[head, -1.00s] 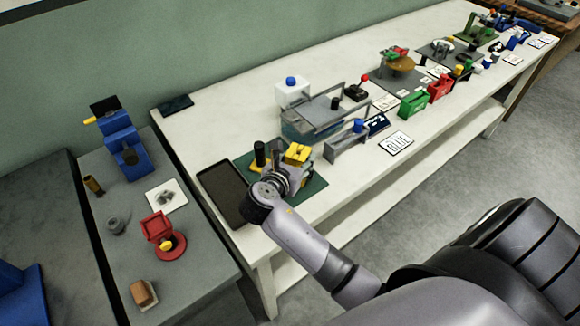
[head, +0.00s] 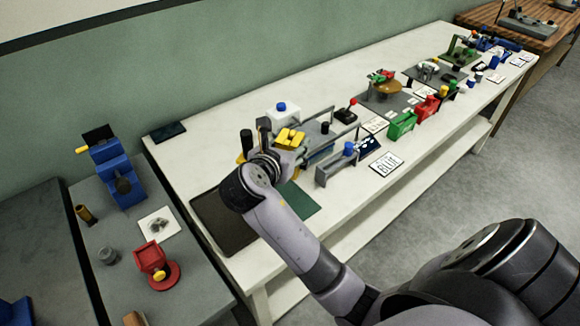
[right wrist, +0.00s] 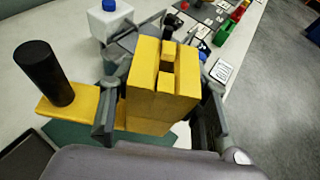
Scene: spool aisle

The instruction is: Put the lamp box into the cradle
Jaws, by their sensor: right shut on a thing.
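The yellow lamp box (right wrist: 165,85) is between the fingers of my right gripper (right wrist: 160,110) in the right wrist view. The gripper is shut on it. A yellow slab with an upright black cylinder (right wrist: 43,73) sticks out to its left and seems joined to it. In the head view the yellow block (head: 290,138) shows above the green mat (head: 298,203), with the black cylinder (head: 246,141) beside it. My right gripper (head: 276,143) is partly hidden by its wrist. I cannot tell for sure which fixture is the cradle. My left gripper is not in view.
A dark flat tray (head: 215,222) lies left of the green mat. A grey bracket with a blue knob (head: 348,148) stands close on the right, near a printed card (head: 386,163). A white blue-capped container (head: 281,113) stands behind. The table's front strip is clear.

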